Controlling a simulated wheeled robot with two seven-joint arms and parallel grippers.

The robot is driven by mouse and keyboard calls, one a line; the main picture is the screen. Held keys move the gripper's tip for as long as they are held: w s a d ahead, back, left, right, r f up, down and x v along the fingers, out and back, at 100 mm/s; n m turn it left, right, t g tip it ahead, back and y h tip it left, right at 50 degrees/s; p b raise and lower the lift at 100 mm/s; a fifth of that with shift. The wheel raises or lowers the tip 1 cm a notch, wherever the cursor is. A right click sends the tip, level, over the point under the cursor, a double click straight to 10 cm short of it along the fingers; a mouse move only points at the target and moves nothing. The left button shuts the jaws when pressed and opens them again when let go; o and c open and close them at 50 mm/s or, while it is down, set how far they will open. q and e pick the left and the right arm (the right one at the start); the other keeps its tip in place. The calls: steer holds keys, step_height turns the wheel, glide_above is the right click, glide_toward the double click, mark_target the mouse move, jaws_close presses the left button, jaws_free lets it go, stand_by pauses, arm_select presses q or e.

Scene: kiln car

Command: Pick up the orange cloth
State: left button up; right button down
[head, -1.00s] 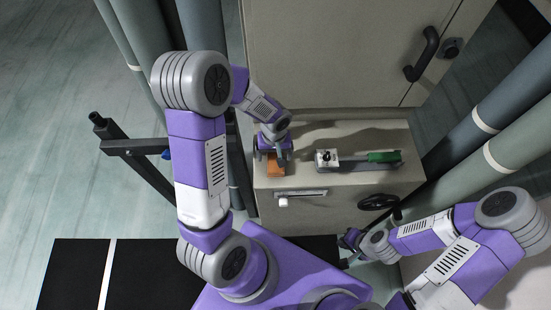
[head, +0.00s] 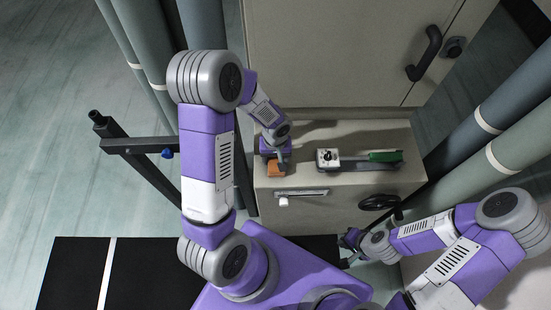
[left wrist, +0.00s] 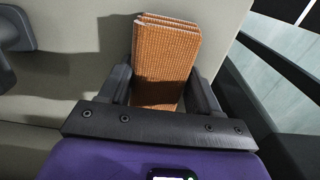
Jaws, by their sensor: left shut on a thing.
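The orange cloth (head: 275,168) is a folded, ribbed piece at the left end of the beige cabinet top in the head view. My left gripper (head: 274,160) is at the cloth, coming from above. In the left wrist view the folded cloth (left wrist: 166,60) stands between the two dark fingers of my left gripper (left wrist: 163,92), which are shut on it. I cannot tell whether the cloth is clear of the surface. My right gripper (head: 347,250) is low in front of the cabinet, away from the cloth; its fingers are too small to read.
A grey tool with a green grip (head: 384,156) lies on the cabinet top (head: 320,180) to the right of the cloth. A beige door with a dark handle (head: 424,54) rises behind. A black handwheel (head: 380,201) and a drawer handle (head: 300,192) are on the front.

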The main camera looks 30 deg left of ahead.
arm_select(q)
steer(key=shift+r, duration=0.1)
step_height(320, 180, up, 10)
steer(key=shift+f+p, duration=0.1)
steer(key=shift+p, duration=0.65)
